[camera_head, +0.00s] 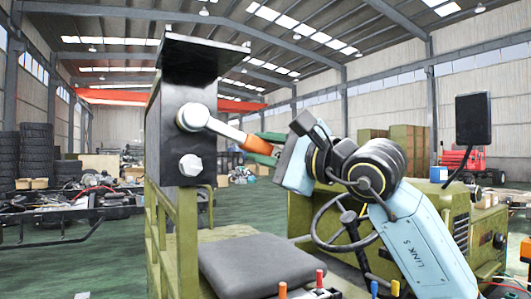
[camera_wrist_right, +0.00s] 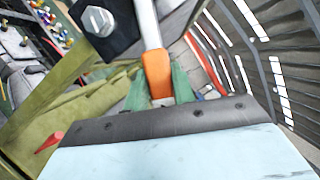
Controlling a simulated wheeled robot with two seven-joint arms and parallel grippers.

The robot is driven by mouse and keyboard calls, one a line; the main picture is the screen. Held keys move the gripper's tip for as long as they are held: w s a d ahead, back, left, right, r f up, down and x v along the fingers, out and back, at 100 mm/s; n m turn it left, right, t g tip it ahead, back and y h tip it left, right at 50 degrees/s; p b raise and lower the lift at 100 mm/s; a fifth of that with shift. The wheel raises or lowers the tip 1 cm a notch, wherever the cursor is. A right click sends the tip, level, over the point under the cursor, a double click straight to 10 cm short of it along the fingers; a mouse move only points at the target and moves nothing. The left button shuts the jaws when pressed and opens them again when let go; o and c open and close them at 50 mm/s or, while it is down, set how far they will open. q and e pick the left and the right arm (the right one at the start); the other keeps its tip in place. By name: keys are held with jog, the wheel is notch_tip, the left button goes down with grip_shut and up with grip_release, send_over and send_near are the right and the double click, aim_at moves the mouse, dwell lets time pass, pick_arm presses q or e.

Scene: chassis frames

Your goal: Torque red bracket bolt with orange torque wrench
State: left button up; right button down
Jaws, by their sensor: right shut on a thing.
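My right gripper (camera_head: 264,145) is shut on the orange handle of the torque wrench (camera_head: 229,132). The wrench reaches left and slightly up, its round head over the upper part of the black bracket (camera_head: 157,140). The head hides any bolt beneath it; I cannot tell how well it is seated. A bare hex bolt (camera_head: 190,165) shows lower on the bracket. The bracket looks black, not red. In the right wrist view, the green fingers flank the orange handle (camera_wrist_right: 157,68), and a hex bolt (camera_wrist_right: 98,20) shows on the bracket; the wrench head is out of frame. My left gripper is not in view.
The bracket stands by the olive railing (camera_head: 180,235) of a vehicle. A grey seat (camera_head: 255,265), a steering wheel (camera_head: 325,240) and coloured levers (camera_head: 320,279) are below my right arm. A black mirror-like panel (camera_head: 473,119) stands at right. Tyres (camera_head: 37,150) are stacked far left.

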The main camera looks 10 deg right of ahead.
jog(key=shift+s+a+f+m+t+b, duration=0.15)
jog(key=shift+f+m+t+b, duration=0.2)
jog(key=shift+b, duration=0.35)
jog(key=shift+a+f+m+b, duration=0.15)
jog(key=shift+f+m+b, duration=0.2)
jog(key=shift+b, duration=0.25)
jog(key=shift+r, duration=0.15)
jog(key=shift+r+p, duration=0.3)
jog(key=shift+p, duration=0.25)
jog(key=shift+w+d+r+n+g+p, duration=0.1)
jog(key=shift+d+r+n+g+p, duration=0.3)
jog(key=shift+n+p, duration=0.25)
jog(key=shift+w+d+r+n+g+p, duration=0.15)
jog(key=shift+r+n+g+p, duration=0.1)
jog(key=shift+r+n+p, duration=0.3)
jog(key=shift+s+f, duration=0.1)
jog(key=shift+s, duration=0.05)
